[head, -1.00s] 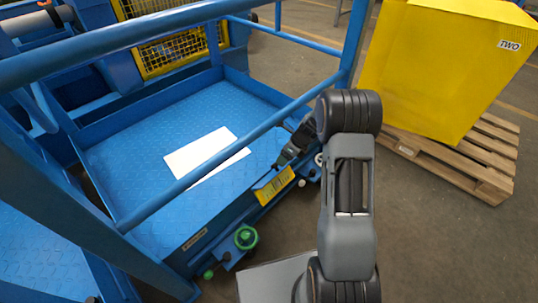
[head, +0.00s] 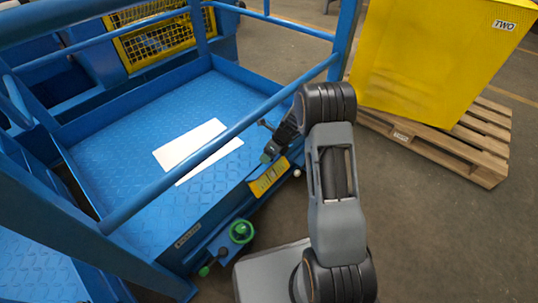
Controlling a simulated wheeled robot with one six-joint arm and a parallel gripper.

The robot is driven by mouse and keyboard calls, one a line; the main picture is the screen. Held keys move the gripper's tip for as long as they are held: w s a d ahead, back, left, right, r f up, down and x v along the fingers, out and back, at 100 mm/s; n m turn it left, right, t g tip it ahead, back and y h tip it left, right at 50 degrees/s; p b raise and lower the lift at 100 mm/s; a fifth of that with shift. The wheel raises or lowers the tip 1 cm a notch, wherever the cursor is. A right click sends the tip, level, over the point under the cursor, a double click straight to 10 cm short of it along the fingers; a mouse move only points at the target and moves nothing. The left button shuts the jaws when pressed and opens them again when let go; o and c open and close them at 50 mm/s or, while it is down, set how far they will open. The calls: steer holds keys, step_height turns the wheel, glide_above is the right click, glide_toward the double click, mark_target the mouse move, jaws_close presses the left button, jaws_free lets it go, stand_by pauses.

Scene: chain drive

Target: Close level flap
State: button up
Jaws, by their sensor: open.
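A yellow plate with dark markings (head: 268,176) sits on the side edge of the blue platform (head: 130,170). I cannot tell for sure whether this is the level flap, or whether it stands open. My gripper (head: 266,140) is open, with its two dark fingers apart, just above and behind the yellow plate at the platform's edge. No object shows between the fingers. My arm comes in from the lower right and bends down to the gripper.
Blue rails (head: 215,143) cross above the platform, close to my gripper. A white sheet (head: 190,158) lies on the platform floor. A green handwheel (head: 241,231) sits on the platform's side. A yellow box (head: 430,60) stands on a wooden pallet (head: 470,140) at the right.

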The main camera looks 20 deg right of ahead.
steer(key=shift+c, duration=0.3)
jaws_close()
